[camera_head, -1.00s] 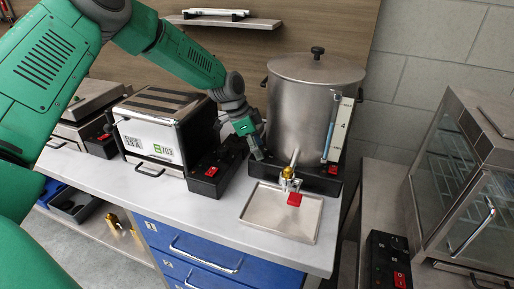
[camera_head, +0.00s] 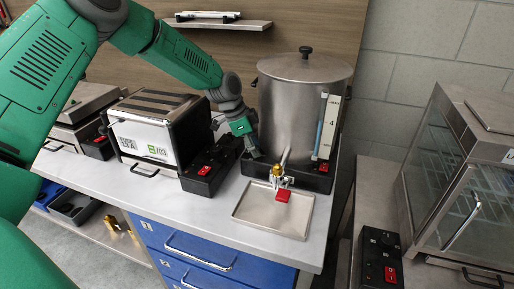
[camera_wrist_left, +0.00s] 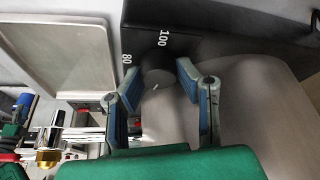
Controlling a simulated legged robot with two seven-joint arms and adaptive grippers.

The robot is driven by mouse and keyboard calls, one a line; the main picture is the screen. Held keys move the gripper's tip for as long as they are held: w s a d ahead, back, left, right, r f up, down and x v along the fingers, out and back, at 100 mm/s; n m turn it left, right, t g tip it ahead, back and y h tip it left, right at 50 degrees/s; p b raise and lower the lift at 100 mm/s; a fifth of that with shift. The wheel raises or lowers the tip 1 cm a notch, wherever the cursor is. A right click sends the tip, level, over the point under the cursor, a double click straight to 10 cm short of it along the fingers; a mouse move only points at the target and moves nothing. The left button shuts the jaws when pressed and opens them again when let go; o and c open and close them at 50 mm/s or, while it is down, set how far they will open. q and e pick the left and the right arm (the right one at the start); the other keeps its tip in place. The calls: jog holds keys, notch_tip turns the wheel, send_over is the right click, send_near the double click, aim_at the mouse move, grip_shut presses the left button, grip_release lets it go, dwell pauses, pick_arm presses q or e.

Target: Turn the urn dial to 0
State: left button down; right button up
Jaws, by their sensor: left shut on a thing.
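The steel urn (camera_head: 295,105) stands on a black base (camera_head: 312,180) at the back right of the counter. Its dark round dial (camera_wrist_left: 158,70) shows in the left wrist view, with a small white mark and the printed numbers 80 and 100 beside it. My left gripper (camera_wrist_left: 157,78) has its two blue-padded fingers on either side of the dial, shut on it. In the head view my left gripper (camera_head: 253,151) is at the left front of the urn base and hides the dial. The 0 mark is not visible. My right gripper is not in view.
A brass tap (camera_head: 278,174) with a red lever juts from the urn front over a steel drip tray (camera_head: 245,212). A toaster (camera_head: 150,130) and a black switch box (camera_head: 207,178) stand left of my gripper. A glass-sided cabinet (camera_head: 440,190) is at the right.

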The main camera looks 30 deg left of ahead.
pick_arm(q)
jog(key=shift+s+a+f, duration=0.1)
jog(key=shift+a, duration=0.15)
dwell(0.6)
jog(key=c, duration=1.2)
grip_release()
jog(key=shift+a, duration=0.1)
jog(key=shift+a, duration=0.1)
jog(key=shift+r, duration=0.4)
jog(key=v, duration=1.1)
jog(key=shift+a, duration=0.3)
jog(key=shift+s+d, duration=0.1)
